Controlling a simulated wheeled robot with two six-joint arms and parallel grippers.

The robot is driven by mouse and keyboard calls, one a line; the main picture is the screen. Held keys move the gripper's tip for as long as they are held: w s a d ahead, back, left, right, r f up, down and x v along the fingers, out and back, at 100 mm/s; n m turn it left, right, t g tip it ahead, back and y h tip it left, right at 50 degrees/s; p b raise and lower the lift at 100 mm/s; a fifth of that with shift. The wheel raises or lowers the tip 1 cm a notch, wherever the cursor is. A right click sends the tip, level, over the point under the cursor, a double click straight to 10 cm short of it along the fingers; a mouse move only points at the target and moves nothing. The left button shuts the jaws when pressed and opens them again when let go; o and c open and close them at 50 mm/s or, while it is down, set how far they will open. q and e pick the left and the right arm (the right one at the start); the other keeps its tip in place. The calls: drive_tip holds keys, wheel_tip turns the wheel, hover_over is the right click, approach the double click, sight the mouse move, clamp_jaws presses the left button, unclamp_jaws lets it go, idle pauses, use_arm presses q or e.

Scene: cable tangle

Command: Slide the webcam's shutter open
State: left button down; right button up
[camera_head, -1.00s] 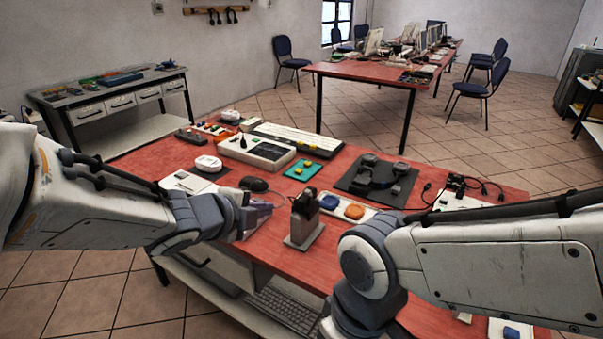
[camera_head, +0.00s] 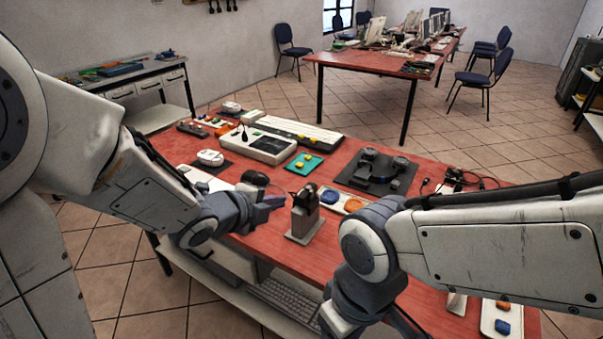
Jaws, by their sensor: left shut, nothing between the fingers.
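The webcam (camera_head: 305,205) is a dark upright block on a grey stand (camera_head: 303,232) near the front edge of the red table. Its shutter is too small to make out. My left gripper (camera_head: 270,204) is shut and empty, just left of the webcam at about its upper height. I cannot tell whether its tips touch the webcam. My right arm reaches in from the right and bends down at the front edge; its fingers are not in view.
A black mouse (camera_head: 255,178) lies behind my left gripper. A tray with a blue and an orange piece (camera_head: 353,205) is right of the webcam. A dark mat (camera_head: 378,178) with black devices, a green board (camera_head: 304,164) and a grey console (camera_head: 258,143) lie farther back.

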sight(307, 188)
use_arm(q)
drive_tip(key=p+x, duration=0.1)
drive_tip(key=x, duration=0.5)
drive_tip(key=shift+w+f+p, duration=0.2)
drive_tip(key=shift+w+p, duration=0.05)
drive_tip(key=shift+p, duration=0.05)
drive_tip(key=shift+w+d+r+p, duration=0.1)
drive_tip(key=shift+w+d+p, duration=0.45)
drive_tip(key=shift+w, duration=0.55)
drive_tip(key=shift+w+d, duration=0.5)
drive_tip(key=shift+w, duration=0.2)
use_arm(e)
drive_tip(key=shift+r, duration=1.85)
